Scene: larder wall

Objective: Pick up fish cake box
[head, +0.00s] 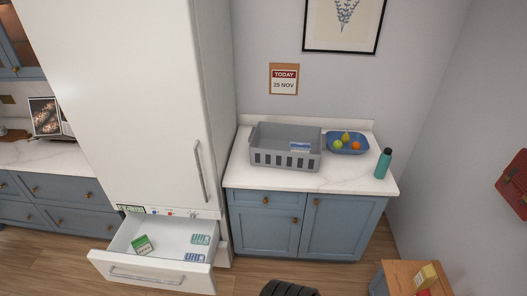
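The open bottom drawer (150,278) of the fridge holds small boxes. A green and white box (142,244) lies tilted at its left, a teal and white box (200,239) is at the right rear, and a blue and white box (195,257) is at the right front. Another blue and white box (300,146) is in the grey crate (285,160) on the counter. The print on the boxes is too small to read, so I cannot tell which is the fish cake box. Neither of my grippers is in view.
The tall white fridge (130,100) stands left of the counter (250,180). A blue tray (333,148) with fruit and a teal bottle (383,163) stand on the counter. A wooden stand (397,281) with a yellow box (426,276) is at bottom right. Some floor before the cabinet is clear.

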